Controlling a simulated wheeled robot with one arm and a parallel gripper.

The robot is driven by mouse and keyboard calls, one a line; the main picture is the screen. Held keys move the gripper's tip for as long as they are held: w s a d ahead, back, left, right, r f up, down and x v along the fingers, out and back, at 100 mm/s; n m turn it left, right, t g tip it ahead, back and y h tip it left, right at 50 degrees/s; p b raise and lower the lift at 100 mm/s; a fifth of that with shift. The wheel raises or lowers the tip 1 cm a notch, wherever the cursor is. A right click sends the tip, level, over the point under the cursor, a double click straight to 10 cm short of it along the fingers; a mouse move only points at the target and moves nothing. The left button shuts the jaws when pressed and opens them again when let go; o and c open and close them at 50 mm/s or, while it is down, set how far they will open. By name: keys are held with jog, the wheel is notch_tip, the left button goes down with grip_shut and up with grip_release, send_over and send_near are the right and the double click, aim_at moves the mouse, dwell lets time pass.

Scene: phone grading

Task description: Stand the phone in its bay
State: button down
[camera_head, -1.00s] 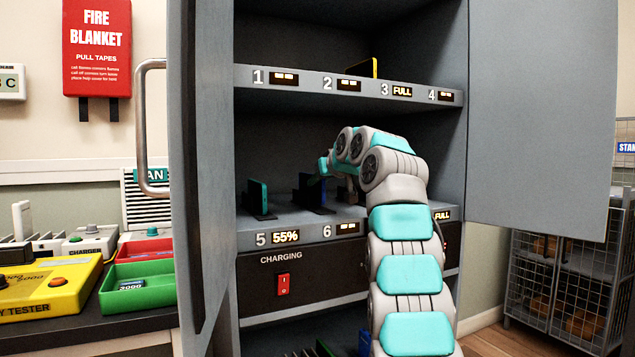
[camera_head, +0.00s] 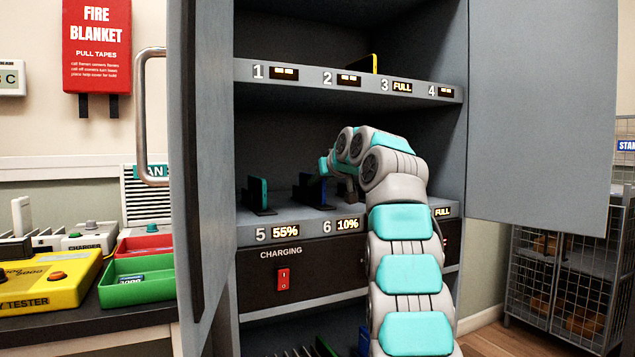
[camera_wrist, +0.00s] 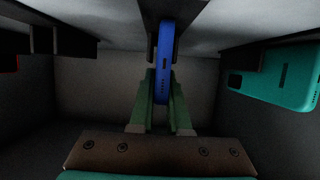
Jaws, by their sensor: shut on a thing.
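A blue phone (camera_wrist: 166,60) stands on edge in a dark holder (camera_wrist: 153,25) in the wrist view. In the head view the phone (camera_head: 316,191) is upright in bay 6 on the middle shelf, partly hidden by my arm. My gripper (camera_wrist: 161,95) is shut on the phone, one green finger on each side. In the head view the fingers are mostly hidden behind my wrist. The bay 6 display (camera_head: 348,224) reads 10%.
A teal phone (camera_head: 258,194) stands in bay 5 beside it, its display (camera_head: 285,232) reading 55%. A yellow phone (camera_head: 375,64) stands on the upper shelf at bay 3, marked FULL. Open cabinet doors (camera_head: 205,150) flank the shelves. A red switch (camera_head: 283,279) sits below.

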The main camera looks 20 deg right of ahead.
jog(key=c, duration=0.8)
grip_release()
